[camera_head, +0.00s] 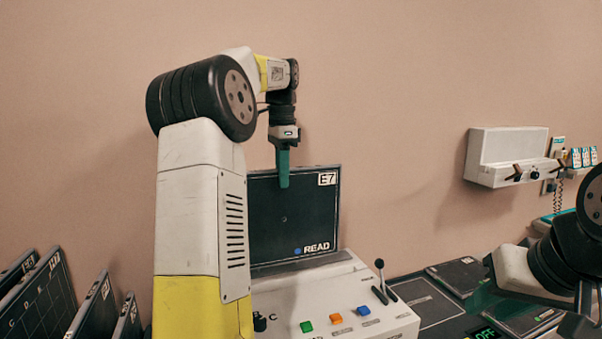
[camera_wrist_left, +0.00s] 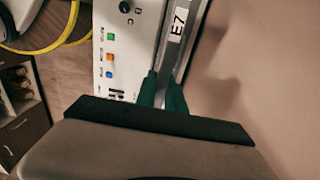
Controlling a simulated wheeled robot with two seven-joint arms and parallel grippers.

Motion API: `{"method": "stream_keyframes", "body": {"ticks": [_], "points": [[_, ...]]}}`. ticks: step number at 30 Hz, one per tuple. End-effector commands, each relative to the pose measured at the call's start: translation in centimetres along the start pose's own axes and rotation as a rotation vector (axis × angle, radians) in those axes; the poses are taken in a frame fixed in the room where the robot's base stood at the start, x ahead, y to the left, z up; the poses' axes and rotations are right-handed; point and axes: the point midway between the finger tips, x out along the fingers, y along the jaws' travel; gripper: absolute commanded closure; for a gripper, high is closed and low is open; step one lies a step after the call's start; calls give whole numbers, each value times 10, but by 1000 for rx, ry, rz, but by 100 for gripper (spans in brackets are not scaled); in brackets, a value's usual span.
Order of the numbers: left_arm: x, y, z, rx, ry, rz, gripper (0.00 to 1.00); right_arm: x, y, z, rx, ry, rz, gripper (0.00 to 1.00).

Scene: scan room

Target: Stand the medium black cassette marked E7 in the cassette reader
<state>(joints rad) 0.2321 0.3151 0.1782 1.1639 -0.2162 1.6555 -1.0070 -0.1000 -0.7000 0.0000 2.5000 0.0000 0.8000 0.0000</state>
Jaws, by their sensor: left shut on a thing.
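The black cassette marked E7 (camera_head: 292,222) stands upright at the back of the white cassette reader (camera_head: 345,292), with a blue dot and "READ" on its lower face. Its lower edge meets the reader's top; whether it is fully seated I cannot tell. My left gripper (camera_head: 283,183) points down and is shut on the cassette's top edge. In the left wrist view the green fingers (camera_wrist_left: 163,92) pinch the cassette's edge beside its E7 label (camera_wrist_left: 178,22). My right gripper (camera_head: 580,318) is at the right edge, its fingers mostly out of frame.
Several dark cassettes (camera_head: 95,312) stand leaning at the lower left. The reader has coloured buttons (camera_head: 336,318) and a lever (camera_head: 380,272). Flat dark panels (camera_head: 460,275) lie to its right. A white wall unit (camera_head: 500,157) hangs at the right.

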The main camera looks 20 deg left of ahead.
Motion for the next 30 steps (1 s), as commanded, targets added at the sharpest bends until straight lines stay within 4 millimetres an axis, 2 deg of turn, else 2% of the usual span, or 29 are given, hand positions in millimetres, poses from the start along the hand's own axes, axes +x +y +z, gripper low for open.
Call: {"method": "stream_keyframes", "body": {"ticks": [18, 30], "points": [[48, 0, 0, -1, 1, -2, 100, 0, 0, 0, 0, 0, 0, 69], [54, 0, 0, 0, 2, -3, 100, 0, 0, 0, 0, 0, 0, 69]]}}
